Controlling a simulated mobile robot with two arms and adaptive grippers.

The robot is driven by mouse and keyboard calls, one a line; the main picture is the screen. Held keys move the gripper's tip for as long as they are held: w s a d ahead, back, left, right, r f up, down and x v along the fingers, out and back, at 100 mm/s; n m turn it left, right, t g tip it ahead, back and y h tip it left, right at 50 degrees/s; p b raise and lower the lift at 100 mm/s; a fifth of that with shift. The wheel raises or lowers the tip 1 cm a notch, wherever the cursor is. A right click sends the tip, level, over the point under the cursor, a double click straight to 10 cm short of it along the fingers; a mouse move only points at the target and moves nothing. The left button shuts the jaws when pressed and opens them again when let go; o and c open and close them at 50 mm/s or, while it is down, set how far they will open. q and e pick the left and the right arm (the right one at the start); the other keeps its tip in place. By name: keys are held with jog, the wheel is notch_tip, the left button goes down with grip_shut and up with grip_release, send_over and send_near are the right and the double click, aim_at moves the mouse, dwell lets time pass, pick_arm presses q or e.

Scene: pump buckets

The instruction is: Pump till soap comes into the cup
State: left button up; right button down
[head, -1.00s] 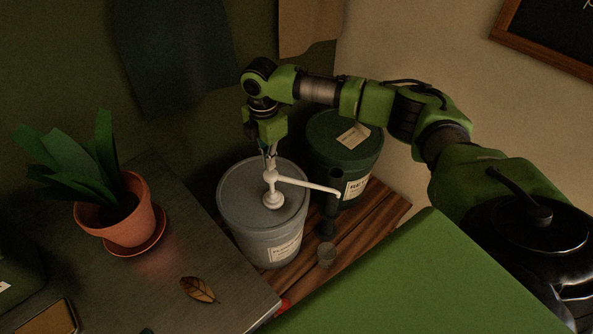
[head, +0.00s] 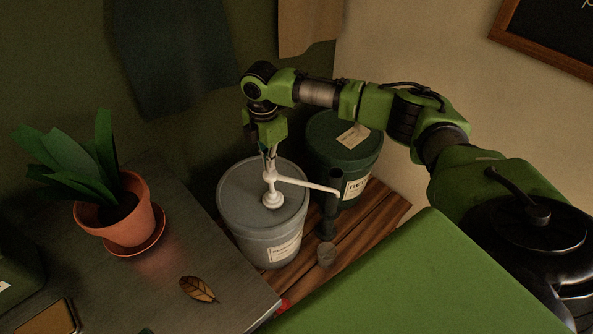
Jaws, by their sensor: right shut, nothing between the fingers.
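A grey bucket (head: 238,212) with a white pump (head: 272,198) on its lid stands on a wooden slatted bench. The pump's spout points right. My right gripper (head: 270,163) is shut with nothing between its fingers, pointing down onto the top of the pump head. A small cup (head: 326,254) stands on the bench to the right of the grey bucket, lower in the picture than the spout tip. I cannot tell whether soap is in it. My left gripper is not in view.
A grey table (head: 190,235) at left holds a potted plant (head: 125,215) on a saucer and a dry leaf (head: 198,289). The wooden bench (head: 372,228) has a little bare room right of the cup. Walls stand close behind the buckets.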

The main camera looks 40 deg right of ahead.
aim_at(270, 174)
dwell(0.5)
jog(key=shift+f, duration=0.1)
jog(key=shift+s+f+b, duration=0.15)
jog(key=shift+f+b, duration=0.75)
jog(key=shift+f, duration=1.85)
jog(key=shift+r, duration=0.1)
notch_tip(270, 174, up, 5)
jog(key=p, duration=0.5)
jog(key=shift+f, duration=0.2)
